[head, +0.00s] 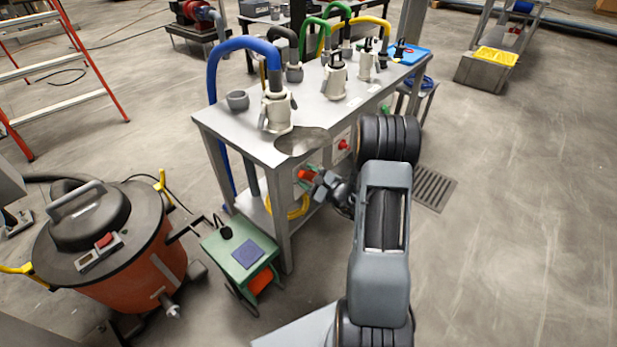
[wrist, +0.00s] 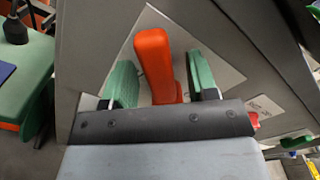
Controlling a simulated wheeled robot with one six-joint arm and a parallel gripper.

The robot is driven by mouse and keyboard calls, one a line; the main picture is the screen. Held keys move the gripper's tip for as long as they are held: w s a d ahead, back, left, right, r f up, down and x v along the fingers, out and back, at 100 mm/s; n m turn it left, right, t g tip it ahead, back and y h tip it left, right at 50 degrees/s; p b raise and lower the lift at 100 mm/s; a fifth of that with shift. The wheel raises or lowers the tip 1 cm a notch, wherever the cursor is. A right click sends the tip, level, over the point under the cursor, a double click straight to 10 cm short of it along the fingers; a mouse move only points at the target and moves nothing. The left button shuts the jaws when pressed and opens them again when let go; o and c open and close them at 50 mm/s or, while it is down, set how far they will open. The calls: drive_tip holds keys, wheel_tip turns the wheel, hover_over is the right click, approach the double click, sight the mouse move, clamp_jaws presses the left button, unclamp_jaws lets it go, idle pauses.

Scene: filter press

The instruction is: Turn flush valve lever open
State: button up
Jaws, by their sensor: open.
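The orange lever (head: 306,174) is on the side of the steel table, below its top. In the wrist view the orange lever (wrist: 153,62) stands between the two green finger pads of my gripper (wrist: 162,78), in front of a light triangular plate. In the head view my gripper (head: 312,179) is at the table's side, at the lever. The lever's lower end and its pivot are hidden by my gripper.
A red knob (head: 343,145) sits right of the lever on the table's side. The steel table (head: 232,133) carries several hoses and fittings. A green cart (head: 232,243) and an orange vacuum drum (head: 120,262) stand to the left. The floor on the right is mostly clear.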

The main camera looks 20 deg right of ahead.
drive_tip(key=shift+w, duration=0.15)
clamp_jaws()
idle(0.5)
